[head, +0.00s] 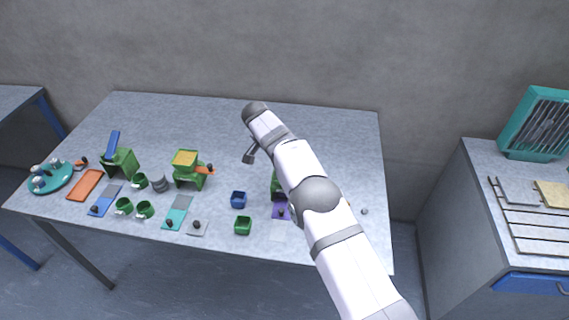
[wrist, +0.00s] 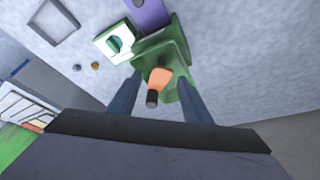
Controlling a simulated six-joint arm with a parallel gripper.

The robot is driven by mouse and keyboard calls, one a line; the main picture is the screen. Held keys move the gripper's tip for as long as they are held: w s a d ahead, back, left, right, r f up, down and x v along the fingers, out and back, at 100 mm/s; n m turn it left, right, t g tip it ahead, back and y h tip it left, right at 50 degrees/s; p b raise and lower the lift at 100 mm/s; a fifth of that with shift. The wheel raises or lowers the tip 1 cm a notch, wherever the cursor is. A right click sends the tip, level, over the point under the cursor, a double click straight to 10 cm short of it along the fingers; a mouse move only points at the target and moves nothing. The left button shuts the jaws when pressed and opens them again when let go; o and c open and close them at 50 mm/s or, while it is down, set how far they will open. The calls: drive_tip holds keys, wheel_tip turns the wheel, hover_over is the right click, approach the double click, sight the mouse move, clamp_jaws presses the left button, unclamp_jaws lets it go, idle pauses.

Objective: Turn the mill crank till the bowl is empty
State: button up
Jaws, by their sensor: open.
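A green mill (head: 188,178) with a bowl of yellow powder (head: 185,158) on top and an orange crank (head: 205,169) stands left of centre in the head view. A second green machine (head: 276,184) is mostly hidden behind my arm. In the wrist view a green machine (wrist: 172,50) carries an orange crank (wrist: 160,77) with a black knob (wrist: 152,98). My gripper (head: 250,157) is open, and in the wrist view its fingers (wrist: 159,78) appear on either side of that crank. I cannot tell whether they touch it. No bowl shows in the wrist view.
Green cups (head: 124,205), a blue box (head: 239,199), a green box (head: 243,225) and a teal tray (head: 176,219) lie nearby. A green machine with a blue lever (head: 112,145) stands far left. The table's back (head: 200,115) is clear.

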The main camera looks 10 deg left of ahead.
drive_tip(key=b+v, duration=0.2)
drive_tip(key=v, duration=0.5)
drive_tip(key=shift+r, duration=0.2)
drive_tip(key=shift+o, duration=0.6)
drive_tip(key=o, duration=0.5)
drive_tip(key=shift+d, duration=0.15)
drive_tip(key=shift+o, duration=0.4)
drive_tip(key=w+d+r+m+b, duration=0.2)
drive_tip(key=w+d+r, duration=0.2)
drive_tip(key=d, duration=0.5)
drive_tip(key=shift+r, duration=0.5)
drive_tip(key=s+d+m+b, duration=0.1)
drive_tip(key=s+d, duration=0.1)
drive_tip(key=d, duration=0.3)
drive_tip(key=a+f+n+y, duration=0.5)
drive_tip(key=a+n, duration=0.3)
drive_tip(key=n, duration=1)
drive_tip(key=shift+s+n+y, duration=0.3)
drive_tip(key=shift+s+y, duration=0.05)
drive_tip(key=shift+y, duration=0.05)
